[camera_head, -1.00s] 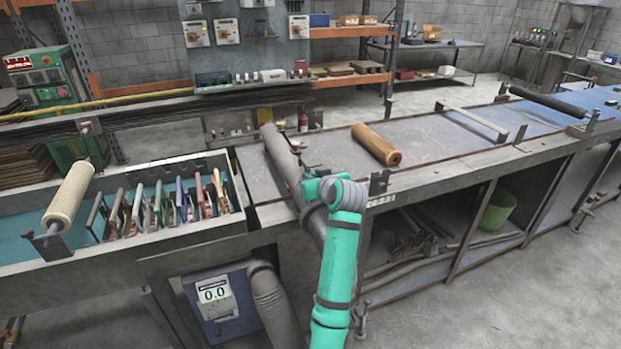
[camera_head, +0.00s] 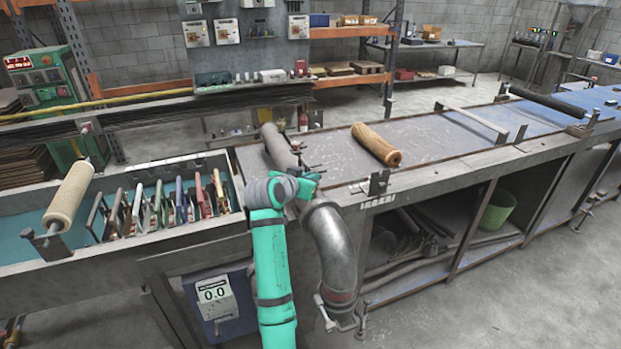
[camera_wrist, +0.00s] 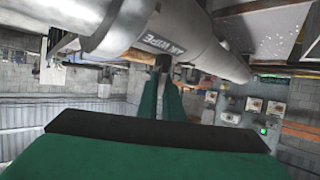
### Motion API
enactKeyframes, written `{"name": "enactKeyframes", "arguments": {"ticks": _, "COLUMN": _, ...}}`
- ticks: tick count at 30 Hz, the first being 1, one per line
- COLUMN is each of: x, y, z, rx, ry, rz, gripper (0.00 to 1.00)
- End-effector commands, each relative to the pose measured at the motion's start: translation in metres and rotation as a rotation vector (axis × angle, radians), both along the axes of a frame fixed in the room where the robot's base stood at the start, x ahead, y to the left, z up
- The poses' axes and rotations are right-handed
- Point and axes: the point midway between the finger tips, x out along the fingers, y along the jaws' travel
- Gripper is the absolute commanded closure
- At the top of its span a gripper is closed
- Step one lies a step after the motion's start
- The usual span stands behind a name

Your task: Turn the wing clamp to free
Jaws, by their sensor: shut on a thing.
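My gripper (camera_head: 308,178) is at the grey pipe (camera_head: 279,148) near the front edge of the bench, and its fingers look close together. In the wrist view, the green fingers of my gripper (camera_wrist: 161,80) meet at a small dark piece, which appears to be the wing clamp (camera_wrist: 162,63), right against the pale pipe (camera_wrist: 190,35) marked "WIPE". Most of the clamp is hidden by the fingers and the pipe, so its turn angle is hard to tell. In the head view my wrist covers that part of the pipe.
A bent grey duct (camera_head: 333,245) comes down over the bench front, just right of my arm. A tan roll (camera_head: 376,144) lies on the bench to the right. A rack of coloured handled tools (camera_head: 165,208) and a cream roller (camera_head: 69,196) are to the left.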

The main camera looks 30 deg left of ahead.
Motion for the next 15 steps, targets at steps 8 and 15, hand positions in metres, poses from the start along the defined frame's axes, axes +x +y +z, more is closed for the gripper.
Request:
{"name": "enactKeyframes", "arguments": {"ticks": 8, "x": -0.0004, "y": 0.0022, "z": 0.0005, "rx": -0.003, "ry": 0.002, "rz": -0.262, "gripper": 1.00}}
{"name": "enactKeyframes", "arguments": {"ticks": 15, "x": -0.0002, "y": 0.0013, "z": 0.0004, "rx": -0.004, "ry": 0.002, "rz": -0.479, "gripper": 1.00}}
